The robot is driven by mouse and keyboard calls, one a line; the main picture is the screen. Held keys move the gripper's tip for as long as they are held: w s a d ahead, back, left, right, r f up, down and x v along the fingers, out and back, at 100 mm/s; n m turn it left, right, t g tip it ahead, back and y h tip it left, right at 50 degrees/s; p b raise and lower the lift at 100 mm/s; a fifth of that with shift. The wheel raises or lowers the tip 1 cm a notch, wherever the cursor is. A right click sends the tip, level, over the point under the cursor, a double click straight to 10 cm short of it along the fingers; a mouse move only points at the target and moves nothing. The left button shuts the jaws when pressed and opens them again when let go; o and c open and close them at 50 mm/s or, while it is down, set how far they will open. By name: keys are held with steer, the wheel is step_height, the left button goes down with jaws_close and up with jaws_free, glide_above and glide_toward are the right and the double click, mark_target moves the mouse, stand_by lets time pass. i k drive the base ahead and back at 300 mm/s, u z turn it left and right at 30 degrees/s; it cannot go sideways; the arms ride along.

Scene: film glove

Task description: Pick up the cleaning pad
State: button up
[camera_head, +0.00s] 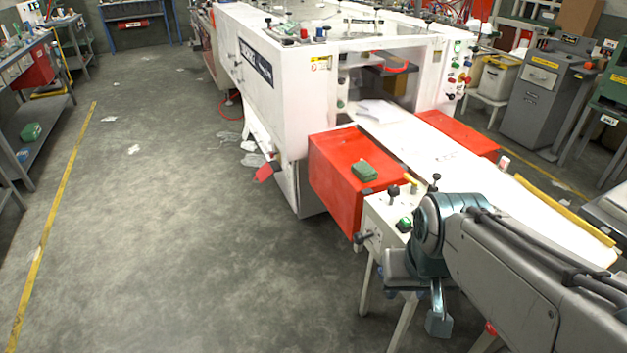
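A small dark green pad (364,171), which looks like the cleaning pad, lies flat on top of the red box (335,150) at the front of the white machine. My gripper (437,318) hangs at the lower right, below my wrist, apart from the pad. It is lower in the picture and to the right of the pad. One finger shows clearly. The rest is hidden by the hand, so I cannot tell how far it is open. Nothing shows held in it.
The white machine (285,85) and its long white table (455,160) fill the middle and right. Knobs (393,193) stick up beside the red box. Another green item (31,131) lies on the left shelf. The grey floor (170,230) at left is mostly clear.

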mark_target(366, 171)
steer(key=u, duration=1.05)
steer(key=i, duration=1.3)
steer(key=z, duration=1.2)
steer(key=i, duration=0.8)
steer(key=z, duration=0.85)
